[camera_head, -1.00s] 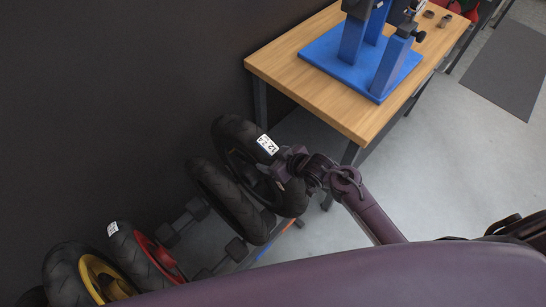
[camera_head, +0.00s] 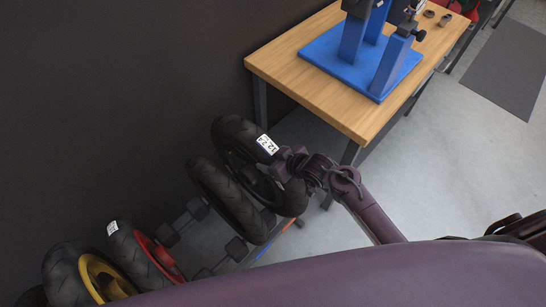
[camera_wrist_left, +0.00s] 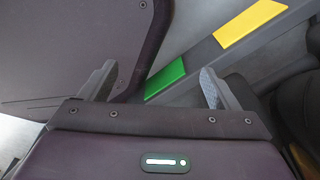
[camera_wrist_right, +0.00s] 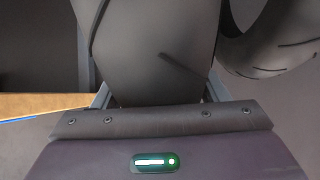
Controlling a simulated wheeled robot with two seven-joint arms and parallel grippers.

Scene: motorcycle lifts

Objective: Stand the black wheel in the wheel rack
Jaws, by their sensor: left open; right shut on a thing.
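The black wheel (camera_head: 232,131), with a white label on its tread, stands roughly upright at the right end of the wheel rack (camera_head: 272,246). My right gripper (camera_head: 284,165) is shut on its tyre from the right. The right wrist view shows the tyre (camera_wrist_right: 155,50) filling the space between the fingers. The wheel's lower part is partly hidden by a neighbouring tyre, so I cannot tell whether it rests on the rack. My left gripper (camera_wrist_left: 153,78) is open and empty over the rack's rail (camera_wrist_left: 207,58); the head view does not show it.
Another dark tyre (camera_head: 222,197) stands close left of the held wheel. A red-rimmed wheel (camera_head: 140,250) and a yellow-rimmed wheel (camera_head: 68,272) stand further left, with empty rack supports (camera_head: 197,208) between. A wooden table (camera_head: 310,90) carries a blue stand (camera_head: 345,62). A dark wall is behind.

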